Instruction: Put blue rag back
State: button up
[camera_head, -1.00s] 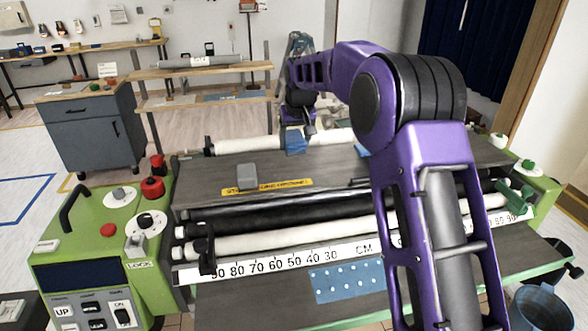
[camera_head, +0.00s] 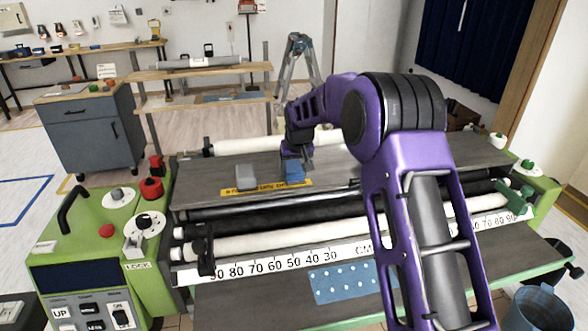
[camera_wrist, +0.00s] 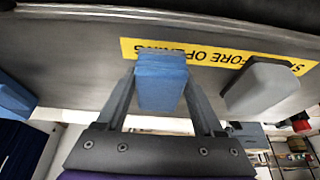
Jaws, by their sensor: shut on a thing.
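The blue rag (camera_wrist: 161,82) looks like a folded block between the two fingers of my gripper (camera_wrist: 160,75) in the wrist view. In the head view, the rag (camera_head: 294,172) is at the yellow warning strip (camera_head: 240,187) on the machine's grey top, right of a grey block (camera_head: 246,175). My gripper (camera_head: 297,155) is above and behind it, shut on it. I cannot tell whether the rag touches the top. In the wrist view the grey block (camera_wrist: 262,85) is apart from the rag.
Another blue item (camera_wrist: 14,98) shows at the wrist view's left edge. A white roller (camera_head: 235,146) lies behind the grey top (camera_head: 215,168). A blue dotted sheet (camera_head: 342,283) lies on the front shelf. Green control housings (camera_head: 80,245) flank the machine.

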jog(key=o, duration=1.4)
jog(key=shift+f, duration=0.15)
